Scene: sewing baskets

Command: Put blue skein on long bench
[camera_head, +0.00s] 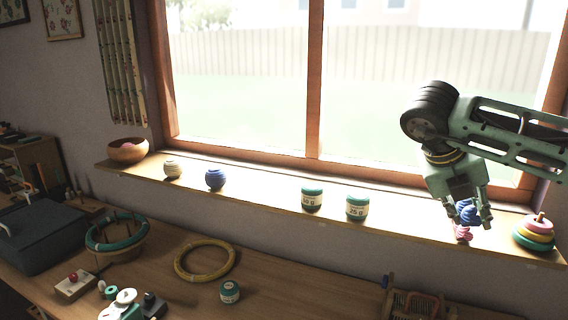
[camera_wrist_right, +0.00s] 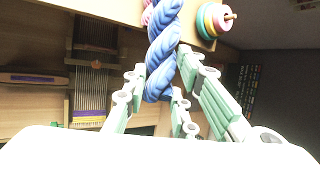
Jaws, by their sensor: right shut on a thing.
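The blue skein (camera_head: 467,213) is a twisted blue bundle. My right gripper (camera_head: 468,216) is shut on it at the right part of the window sill. In the right wrist view the skein (camera_wrist_right: 163,50) stands up between the fingers (camera_wrist_right: 160,92). A pink skein (camera_head: 463,234) shows just below it; I cannot tell whether they touch. The long wooden bench top (camera_head: 190,296) runs below the sill across the bottom of the head view. My left gripper is not in view.
The sill (camera_head: 270,199) holds a bowl (camera_head: 127,150), a white ball (camera_head: 173,169), a blue ball (camera_head: 215,179), two jars (camera_head: 357,207) and a ring stacker (camera_head: 534,233). On the bench are a yellow hoop (camera_head: 205,260), a jar (camera_head: 229,292) and a small loom (camera_head: 415,302). Bare bench lies between jar and loom.

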